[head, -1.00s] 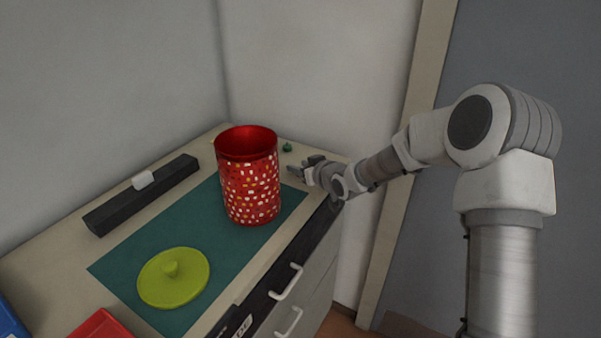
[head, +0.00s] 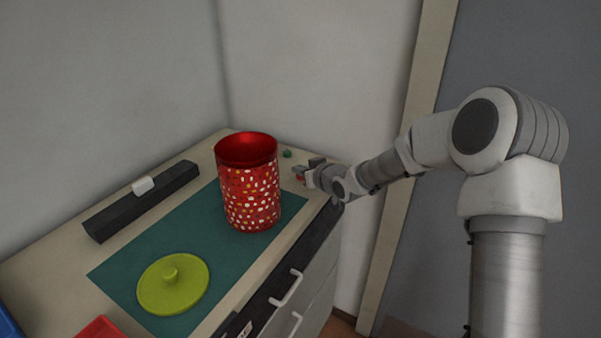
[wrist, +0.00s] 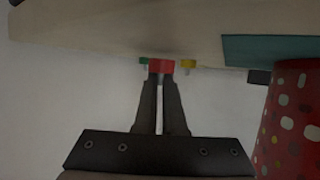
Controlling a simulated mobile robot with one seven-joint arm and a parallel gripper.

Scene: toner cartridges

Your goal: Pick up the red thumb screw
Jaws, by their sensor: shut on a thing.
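The red thumb screw (wrist: 161,66) is between the fingertips of my gripper (wrist: 161,76) in the wrist view, and the fingers are shut on it. In the head view my gripper (head: 303,173) is low over the back right of the counter, right of the red canister, with a bit of red at its tips. The screw's lower part is hidden by the fingers. I cannot tell whether the screw still touches the counter.
A green screw (head: 287,153) stands close by; a yellow one (wrist: 188,64) is beside the red screw. The tall spotted red canister (head: 250,195) stands on a teal mat (head: 215,250) with a yellow-green lid (head: 190,290). A black bar (head: 110,218) lies at left.

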